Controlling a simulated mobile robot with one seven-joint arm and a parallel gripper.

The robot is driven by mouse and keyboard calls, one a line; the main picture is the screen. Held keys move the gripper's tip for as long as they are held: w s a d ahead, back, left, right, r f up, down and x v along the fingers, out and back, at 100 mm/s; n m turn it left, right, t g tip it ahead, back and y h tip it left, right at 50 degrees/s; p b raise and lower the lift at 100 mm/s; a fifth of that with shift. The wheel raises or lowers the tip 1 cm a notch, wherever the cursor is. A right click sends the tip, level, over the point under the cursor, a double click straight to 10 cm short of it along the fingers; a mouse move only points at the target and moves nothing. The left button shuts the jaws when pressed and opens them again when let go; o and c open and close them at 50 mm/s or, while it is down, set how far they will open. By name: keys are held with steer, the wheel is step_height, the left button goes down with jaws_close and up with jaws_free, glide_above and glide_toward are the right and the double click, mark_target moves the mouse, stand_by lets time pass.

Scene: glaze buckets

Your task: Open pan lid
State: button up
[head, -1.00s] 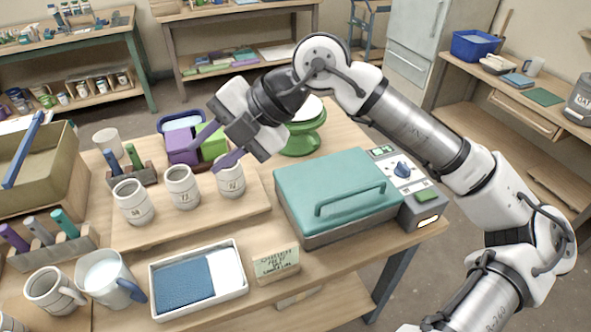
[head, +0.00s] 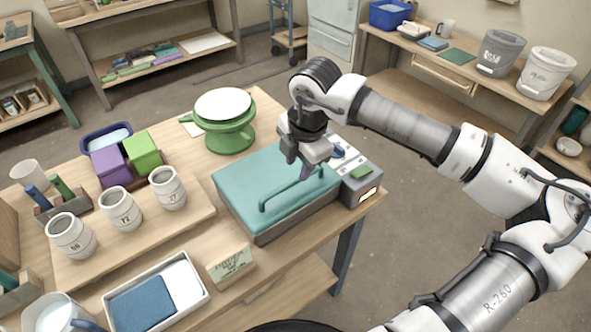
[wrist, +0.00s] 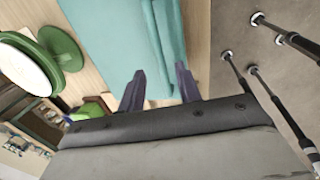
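The pan is a boxy grey unit with a flat teal lid (head: 250,178), which lies shut on it in the middle of the table. A teal bar handle (head: 283,190) runs along the lid's front side. The lid (wrist: 110,35) also fills the top of the wrist view. My gripper (head: 300,170) is over the right part of the lid, close to the handle's right end. In the wrist view its two fingers (wrist: 160,80) are spread apart with nothing held between them. I cannot tell whether a finger touches the handle.
A control panel with a blue knob (head: 338,152) adjoins the pan's right side. A green stand with a white disc (head: 223,104) is behind it. Several labelled cups (head: 120,208), a white tray (head: 196,277) and a sign card (head: 231,264) stand left and in front.

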mark_target(294, 181)
steer(key=shift+w+a+f+p, duration=0.1)
steer(key=shift+w+f+p, duration=0.05)
steer(key=shift+f, duration=0.7)
steer(key=shift+w+a+f+p, duration=0.1)
steer(key=shift+a+f+p, duration=0.1)
steer(key=shift+f, duration=0.6)
steer(key=shift+w+a+f+p, duration=0.1)
steer(key=shift+w+f+p, duration=0.05)
steer(key=shift+f, duration=0.7)
steer(key=shift+d, duration=0.1)
jaws_close()
